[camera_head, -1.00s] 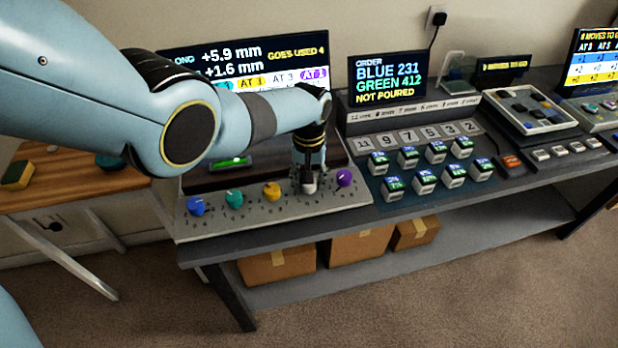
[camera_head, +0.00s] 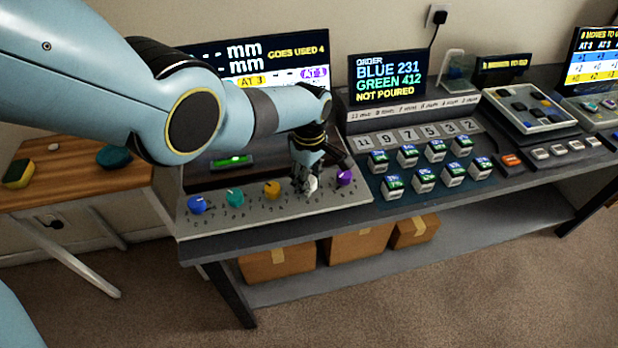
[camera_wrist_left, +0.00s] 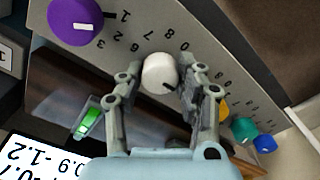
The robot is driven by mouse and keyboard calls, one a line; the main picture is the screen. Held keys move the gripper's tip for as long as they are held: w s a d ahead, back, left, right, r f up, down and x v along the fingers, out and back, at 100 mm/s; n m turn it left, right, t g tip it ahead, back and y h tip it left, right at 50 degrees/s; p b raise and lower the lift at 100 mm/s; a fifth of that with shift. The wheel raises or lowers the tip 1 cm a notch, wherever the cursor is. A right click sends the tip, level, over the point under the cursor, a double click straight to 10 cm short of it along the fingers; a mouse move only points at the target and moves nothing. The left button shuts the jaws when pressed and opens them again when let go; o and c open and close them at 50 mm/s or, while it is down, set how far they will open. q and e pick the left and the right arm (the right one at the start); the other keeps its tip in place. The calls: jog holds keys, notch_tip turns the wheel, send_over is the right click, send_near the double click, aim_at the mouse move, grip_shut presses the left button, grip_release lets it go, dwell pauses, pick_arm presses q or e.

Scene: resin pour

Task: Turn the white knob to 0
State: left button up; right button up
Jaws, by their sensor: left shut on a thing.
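The white knob (camera_head: 313,184) sits on the sloped grey panel (camera_head: 340,194), between the yellow knob (camera_head: 272,190) and the purple knob (camera_head: 344,177). My left gripper (camera_head: 306,182) comes down over it from above and is shut on it. In the left wrist view, the white knob (camera_wrist_left: 159,72) is between the two fingertips (camera_wrist_left: 164,78). Its dark pointer mark shows at its lower right edge, on the side towards the yellow knob. Printed digits run around it; I cannot tell exactly which one it points at. My right gripper is not in view.
The purple knob (camera_wrist_left: 75,20) is close on one side of the fingers. A teal knob (camera_head: 235,197) and a blue knob (camera_head: 196,205) are further left. A screen (camera_head: 262,62) stands behind the panel, and a tray with several labelled cubes (camera_head: 424,178) is to the right.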

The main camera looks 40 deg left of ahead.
pick_arm(q)
jog(key=n, duration=0.3)
jog(key=shift+n, duration=0.3)
jog(key=n, duration=0.3)
jog(key=shift+n, duration=0.3)
jog(key=n, duration=0.6)
jog(key=o, duration=1.1)
jog(key=shift+o, duration=0.2)
jog(key=shift+r, duration=0.45)
notch_tip(320, 180, up, 11)
